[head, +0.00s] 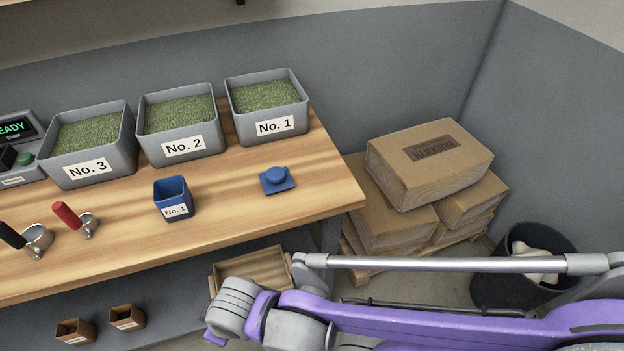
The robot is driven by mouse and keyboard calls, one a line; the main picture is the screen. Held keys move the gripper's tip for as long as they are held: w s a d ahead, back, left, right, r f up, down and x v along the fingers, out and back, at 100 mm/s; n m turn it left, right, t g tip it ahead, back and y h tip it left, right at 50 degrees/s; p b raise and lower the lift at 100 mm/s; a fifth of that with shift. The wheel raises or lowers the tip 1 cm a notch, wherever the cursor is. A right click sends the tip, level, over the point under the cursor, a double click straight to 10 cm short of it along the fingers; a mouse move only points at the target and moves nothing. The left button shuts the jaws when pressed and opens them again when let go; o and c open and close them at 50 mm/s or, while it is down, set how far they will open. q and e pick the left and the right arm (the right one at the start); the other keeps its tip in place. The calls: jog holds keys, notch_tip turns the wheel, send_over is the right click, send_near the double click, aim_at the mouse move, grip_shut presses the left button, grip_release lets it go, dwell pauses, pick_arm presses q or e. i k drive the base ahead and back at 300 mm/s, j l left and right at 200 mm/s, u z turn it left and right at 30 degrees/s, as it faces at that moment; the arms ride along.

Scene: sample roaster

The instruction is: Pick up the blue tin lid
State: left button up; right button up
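The blue tin lid (277,180) lies flat on the wooden bench top, near its right end. It is a square plate with a round knob on top. The open blue tin (174,199), labelled No. 1, stands upright to the left of the lid, apart from it. My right arm comes in from the right, low in the head view, in front of the bench and well below the lid. I make out no gripper fingers on it. My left arm and gripper are not in view.
Grey bins No. 1 (266,107), No. 2 (180,124) and No. 3 (88,144) hold green beans behind the lid. Two scoops, red-handled (72,217) and black-handled (27,240), lie at left. Stacked cartons (428,165) and a dark bin (512,283) stand right. The bench around the lid is clear.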

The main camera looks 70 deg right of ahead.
aim_at(276, 178)
jog(key=z, duration=0.4)
jog(key=l+z, duration=0.1)
jog(key=z, duration=0.75)
jog(key=l+z, duration=0.1)
jog(key=z, duration=0.35)
jog(key=i+l, duration=0.5)
jog(key=l+z, duration=0.05)
